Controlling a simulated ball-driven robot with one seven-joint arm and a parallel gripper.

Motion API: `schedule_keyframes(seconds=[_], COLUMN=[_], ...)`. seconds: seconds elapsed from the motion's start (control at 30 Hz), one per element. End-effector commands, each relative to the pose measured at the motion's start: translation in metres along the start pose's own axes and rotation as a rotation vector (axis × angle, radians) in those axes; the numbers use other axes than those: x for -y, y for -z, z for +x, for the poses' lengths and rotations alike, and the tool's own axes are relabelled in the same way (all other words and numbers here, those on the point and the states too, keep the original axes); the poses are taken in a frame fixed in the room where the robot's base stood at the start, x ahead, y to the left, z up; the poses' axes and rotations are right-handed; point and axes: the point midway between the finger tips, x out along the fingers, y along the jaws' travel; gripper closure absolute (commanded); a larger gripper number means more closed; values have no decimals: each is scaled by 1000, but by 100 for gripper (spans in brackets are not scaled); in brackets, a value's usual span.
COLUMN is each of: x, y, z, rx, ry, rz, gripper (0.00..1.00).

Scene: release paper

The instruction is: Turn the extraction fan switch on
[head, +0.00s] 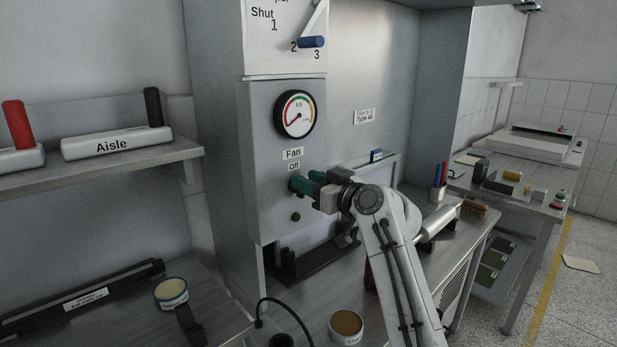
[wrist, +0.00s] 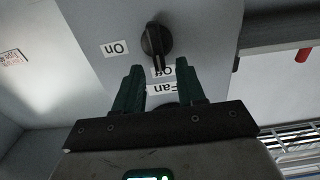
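The fan switch (wrist: 155,40) is a black rotary knob on a grey panel (head: 261,130). In the wrist view, which shows the panel upside down, its long grip lines up with the "Off" label (wrist: 163,71). The "On" label (wrist: 114,48) sits to its left there. My gripper (wrist: 160,66) is open and empty, its two green fingers pointing at the panel. The knob shows just beyond and between the fingertips, with no visible contact. In the head view my gripper (head: 299,182) is at the panel below the "Fan" label (head: 293,153) and hides the knob.
A round gauge (head: 295,114) is above the switch, and a blue-handled lever (head: 311,42) is higher up. A small dark round part (head: 295,217) is below my gripper. An open tin (head: 346,327) and a pen cup (head: 438,193) stand on the bench.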

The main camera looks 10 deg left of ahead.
Motion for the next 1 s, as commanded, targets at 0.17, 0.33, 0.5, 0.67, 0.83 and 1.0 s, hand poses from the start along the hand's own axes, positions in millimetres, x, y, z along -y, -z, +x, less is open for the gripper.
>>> schedule_keyframes(seconds=[0.17,0.33,0.5,0.67,0.83,1.0], x=[0,0,0,0,0,0], y=[0,0,0,0,0,0], z=[7,7,7,7,6,6], rx=[-1,-1,0,0,0,0], ry=[0,0,0,0,0,0], rz=[0,-1,0,0,0,0], gripper=[61,61,69,85,100,100])
